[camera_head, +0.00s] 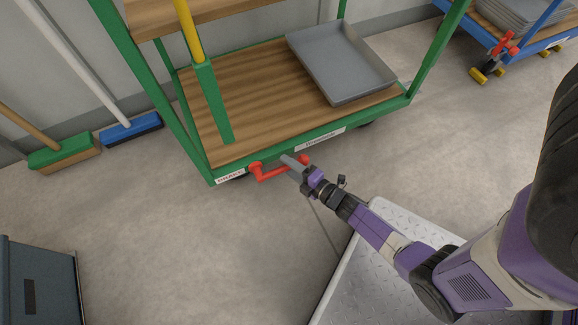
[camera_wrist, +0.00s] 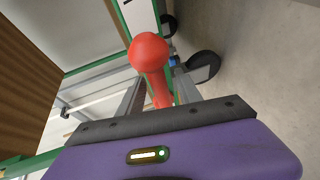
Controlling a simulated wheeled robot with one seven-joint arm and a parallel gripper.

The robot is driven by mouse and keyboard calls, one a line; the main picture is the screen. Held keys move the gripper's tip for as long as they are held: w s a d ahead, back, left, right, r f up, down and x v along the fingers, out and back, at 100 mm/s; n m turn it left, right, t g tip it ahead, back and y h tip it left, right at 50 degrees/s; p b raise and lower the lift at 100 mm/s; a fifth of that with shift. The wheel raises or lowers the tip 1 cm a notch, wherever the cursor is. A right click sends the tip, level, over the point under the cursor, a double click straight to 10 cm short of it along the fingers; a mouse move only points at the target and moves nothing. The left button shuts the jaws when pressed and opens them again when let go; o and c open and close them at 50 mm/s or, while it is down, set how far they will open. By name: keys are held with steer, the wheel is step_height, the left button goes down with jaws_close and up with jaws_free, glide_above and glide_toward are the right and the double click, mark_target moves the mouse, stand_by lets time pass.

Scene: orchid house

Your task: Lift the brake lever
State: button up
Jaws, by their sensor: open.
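The red brake lever (camera_head: 268,175) sits low on the front edge of the green trolley (camera_head: 300,150), beside a white label. In the wrist view the red knob and grip (camera_wrist: 148,52) stand between the two open fingers (camera_wrist: 158,90). I cannot tell whether either finger touches it.
The trolley's wooden lower shelf holds a grey tray (camera_head: 340,62). Brooms with green (camera_head: 64,152) and blue (camera_head: 130,128) heads lean at the left. A blue trolley (camera_head: 525,45) with its own red lever stands at upper right.

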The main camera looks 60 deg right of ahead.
jaws_close()
stand_by(1.4)
